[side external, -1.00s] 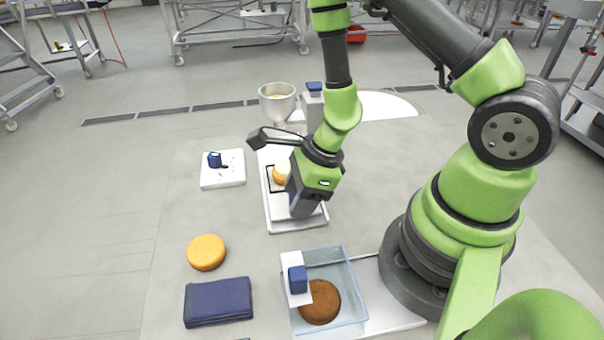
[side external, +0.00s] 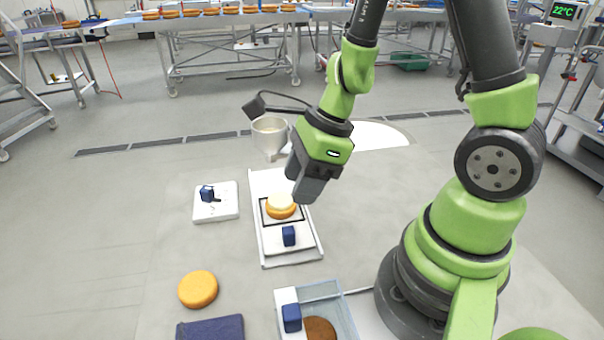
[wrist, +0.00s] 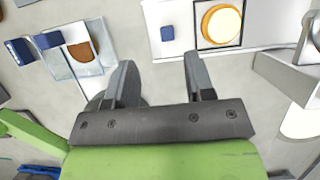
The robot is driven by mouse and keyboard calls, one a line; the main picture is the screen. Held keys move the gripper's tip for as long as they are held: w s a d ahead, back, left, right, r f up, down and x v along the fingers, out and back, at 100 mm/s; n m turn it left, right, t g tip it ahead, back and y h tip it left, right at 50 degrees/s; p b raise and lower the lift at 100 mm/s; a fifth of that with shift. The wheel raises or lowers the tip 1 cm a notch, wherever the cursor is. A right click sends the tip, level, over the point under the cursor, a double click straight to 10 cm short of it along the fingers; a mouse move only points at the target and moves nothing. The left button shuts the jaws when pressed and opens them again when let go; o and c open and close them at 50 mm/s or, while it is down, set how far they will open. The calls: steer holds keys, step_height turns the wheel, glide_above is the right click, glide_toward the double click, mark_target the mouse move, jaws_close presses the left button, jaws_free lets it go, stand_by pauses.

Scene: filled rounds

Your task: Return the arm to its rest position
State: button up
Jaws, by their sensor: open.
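My gripper (side external: 308,190) hangs in the air above and to the right of the white tray (side external: 284,256). In the wrist view my gripper (wrist: 158,75) shows two fingers spread apart with nothing between them. My green and dark grey arm reaches down to it from the upper right. A golden round with a pale top (side external: 281,206) lies inside the black square outline on the tray, apart from my gripper. It also shows in the wrist view (wrist: 221,24).
A blue block (side external: 289,236) is on the tray. A clear bin (side external: 341,299) holds a brown round (side external: 320,330). An orange round (side external: 198,289) and a navy folded item (side external: 211,330) lie left. A hopper (side external: 269,134) stands behind. A white board (side external: 215,203) is at left.

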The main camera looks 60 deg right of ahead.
steer(key=shift+r, duration=0.25)
step_height(320, 180, up, 9)
steer(key=a+n+t+y, duration=0.1)
steer(key=a+n+t, duration=0.15)
steer(key=n, duration=0.65)
steer(key=s+d+r+n+t+h, duration=0.1)
steer(key=s+r+n+h, duration=0.1)
steer(key=s+r+n, duration=0.6)
steer(key=n, duration=0.6)
steer(key=shift+s+d, duration=0.15)
steer(key=shift+s, duration=0.15)
